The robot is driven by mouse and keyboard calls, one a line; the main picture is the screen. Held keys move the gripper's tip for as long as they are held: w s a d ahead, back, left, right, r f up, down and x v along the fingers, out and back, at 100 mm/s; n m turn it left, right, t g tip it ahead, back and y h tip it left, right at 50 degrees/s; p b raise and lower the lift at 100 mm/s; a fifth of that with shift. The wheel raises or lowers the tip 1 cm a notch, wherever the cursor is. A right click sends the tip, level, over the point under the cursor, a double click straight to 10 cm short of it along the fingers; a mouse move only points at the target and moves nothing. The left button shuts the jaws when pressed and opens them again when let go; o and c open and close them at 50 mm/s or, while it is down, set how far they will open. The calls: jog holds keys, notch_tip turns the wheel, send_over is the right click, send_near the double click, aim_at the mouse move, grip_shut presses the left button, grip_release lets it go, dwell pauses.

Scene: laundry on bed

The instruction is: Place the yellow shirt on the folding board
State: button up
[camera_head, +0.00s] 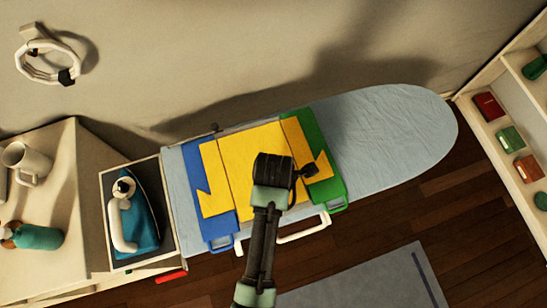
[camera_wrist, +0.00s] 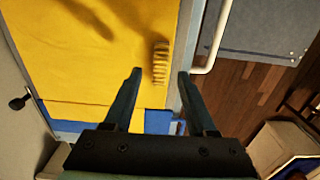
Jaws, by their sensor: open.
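The yellow shirt (camera_head: 242,170) lies spread out flat on the folding board (camera_head: 328,195), which has blue and green side panels. The shirt's middle is partly hidden by my arm in the head view. My gripper (camera_wrist: 160,72) is open over the shirt, with a finger on each side of a small ribbed yellow-brown patch (camera_wrist: 160,62). I cannot tell whether that patch is bunched cloth. The shirt fills much of the wrist view (camera_wrist: 80,60). The fingers hold nothing, and their tips are hidden in the head view.
The folding board rests on a pale blue ironing board (camera_head: 400,135), whose right end is clear. A teal iron (camera_head: 136,225) stands in a tray at left, beside a table with a mug (camera_head: 28,162). A shelf (camera_head: 500,95) stands at right.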

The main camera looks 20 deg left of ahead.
jog(key=w+d+r+m+t, duration=0.1)
jog(key=w+r+m+t, duration=0.5)
jog(key=r, duration=0.8)
jog(key=w+d+r+m+t, duration=0.1)
jog(key=w+r+m+t, duration=0.25)
jog(key=w+r, duration=0.75)
jog(key=w+r+m+t, duration=0.4)
jog(key=r+t, duration=0.2)
jog(key=r, duration=1.1)
jog(key=s+d+r+m+t, duration=0.1)
jog(key=s+r+m+t, duration=0.2)
jog(key=r, duration=0.7)
jog(key=s+d+r+m+t, duration=0.1)
jog(key=s+r+m+t, duration=0.3)
jog(key=r, duration=0.7)
jog(key=s+d+r+m+t, duration=0.1)
jog(key=s+r+m+t, duration=0.3)
jog(key=r, duration=0.6)
jog(key=shift+s+r+t, duration=0.4)
jog(key=shift+s+t, duration=0.05)
jog(key=shift+s, duration=0.2)
jog(key=shift+d, duration=0.1)
